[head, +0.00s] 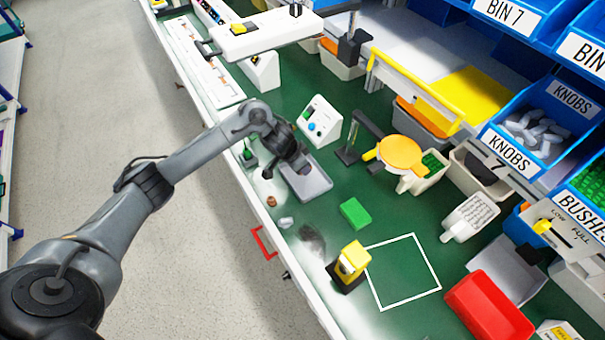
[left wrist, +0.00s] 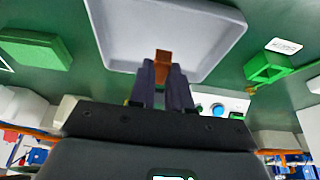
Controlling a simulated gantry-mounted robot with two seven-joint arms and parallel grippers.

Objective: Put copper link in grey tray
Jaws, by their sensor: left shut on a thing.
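The grey tray (head: 312,187) lies on the green bench near its left edge. It also fills the upper middle of the left wrist view (left wrist: 215,35). My left gripper (head: 303,168) is over the tray's far part, pointing down. In the left wrist view its fingers (left wrist: 163,82) are shut on the copper link (left wrist: 163,57), a small orange-brown piece sticking out past the fingertips. The link shows against the tray's inside. I cannot tell whether it touches the tray floor. In the head view the gripper hides the link. My right gripper is not in view.
A green block (head: 355,213) and a yellow-and-black device (head: 350,262) stand nearer on the bench. A white control box (head: 320,120) stands just beyond the tray. Small loose pieces (head: 286,222) lie by the front edge. A white outlined square (head: 405,270) is empty.

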